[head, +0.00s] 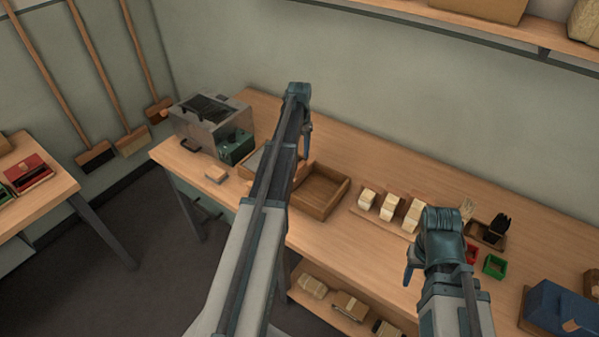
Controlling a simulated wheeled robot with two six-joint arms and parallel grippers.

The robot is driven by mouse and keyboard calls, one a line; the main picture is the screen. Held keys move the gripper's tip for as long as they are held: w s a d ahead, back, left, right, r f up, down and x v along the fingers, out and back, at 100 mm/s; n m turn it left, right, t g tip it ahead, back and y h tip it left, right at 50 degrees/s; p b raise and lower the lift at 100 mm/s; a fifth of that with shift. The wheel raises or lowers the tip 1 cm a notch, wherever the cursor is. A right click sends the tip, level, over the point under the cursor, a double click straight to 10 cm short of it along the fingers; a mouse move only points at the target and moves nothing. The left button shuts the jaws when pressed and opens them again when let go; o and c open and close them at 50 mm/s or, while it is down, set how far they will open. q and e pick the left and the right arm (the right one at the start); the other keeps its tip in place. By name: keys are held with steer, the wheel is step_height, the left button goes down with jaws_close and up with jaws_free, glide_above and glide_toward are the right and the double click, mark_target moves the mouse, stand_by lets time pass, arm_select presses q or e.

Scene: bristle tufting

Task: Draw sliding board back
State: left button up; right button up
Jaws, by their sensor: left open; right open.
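A grey box-shaped machine (195,130) with a dark top and a green front part (236,147) stands at the left end of the workbench. A flat board-like piece (254,163) lies beside it, partly hidden by my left arm; I cannot tell whether this is the sliding board. My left gripper (306,143) points down above the bench behind an open wooden tray (325,188), open, apart from the machine. My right gripper (408,274) is open and points down near the bench's front edge, in front of the bristle bundles.
Several pale bristle bundles (389,207) stand in a row right of the tray. A green bin (494,266), red bin (471,254) and blue box (556,308) are at the right. Brooms (118,80) lean on the wall.

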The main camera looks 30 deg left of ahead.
mark_target(300, 165)
arm_select(q)
step_height(300, 165, down, 9)
steer(key=b, duration=0.7)
steer(key=shift+r+b, duration=0.2)
steer(key=shift+b, duration=0.1)
jaws_close()
stand_by(0.8)
